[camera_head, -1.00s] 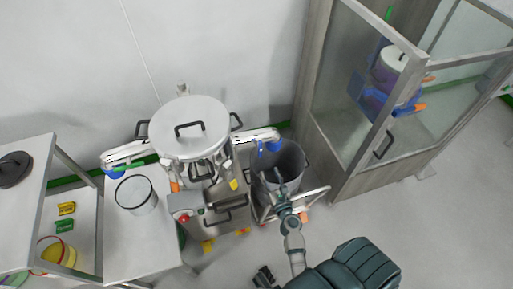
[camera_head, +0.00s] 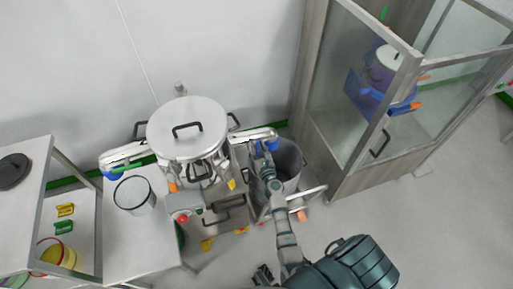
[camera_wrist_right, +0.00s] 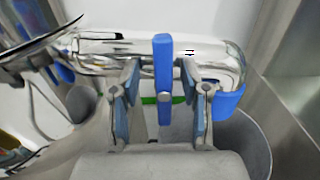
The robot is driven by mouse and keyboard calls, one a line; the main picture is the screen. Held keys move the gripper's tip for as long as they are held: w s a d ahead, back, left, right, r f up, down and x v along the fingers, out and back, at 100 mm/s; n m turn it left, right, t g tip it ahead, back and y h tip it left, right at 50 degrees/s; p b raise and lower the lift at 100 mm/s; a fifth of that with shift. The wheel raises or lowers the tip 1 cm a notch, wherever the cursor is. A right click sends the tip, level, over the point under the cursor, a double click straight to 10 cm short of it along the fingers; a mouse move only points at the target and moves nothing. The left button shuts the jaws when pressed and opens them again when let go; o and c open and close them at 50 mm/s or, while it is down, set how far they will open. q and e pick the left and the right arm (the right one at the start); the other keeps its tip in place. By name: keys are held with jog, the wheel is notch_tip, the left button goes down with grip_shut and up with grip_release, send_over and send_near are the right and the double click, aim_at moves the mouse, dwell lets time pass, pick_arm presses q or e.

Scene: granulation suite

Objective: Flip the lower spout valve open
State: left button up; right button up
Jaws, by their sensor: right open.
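The steel spout (camera_head: 258,134) reaches right from the lidded vessel (camera_head: 187,130), with a blue collar (camera_head: 272,145) at its end. In the right wrist view, its flat blue valve lever (camera_wrist_right: 163,75) stands upright in the picture, across the pipe (camera_wrist_right: 100,48). My right gripper (camera_wrist_right: 161,95) is open, one finger on each side of the lever. Small gaps show between fingers and lever. In the head view, my right gripper (camera_head: 263,163) is at the spout, above the bin. A small dark part at the bottom may be my left gripper (camera_head: 264,275); its jaws are unclear.
A grey bin (camera_head: 289,160) stands under the spout. A second spout (camera_head: 122,154) with a green lever is on the vessel's left. A table with a white container (camera_head: 134,194) is at left. A glass-door cabinet (camera_head: 340,150) stands close at right. Floor at lower right is clear.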

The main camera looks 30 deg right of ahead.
jog(key=shift+d, duration=0.25)
grip_shut()
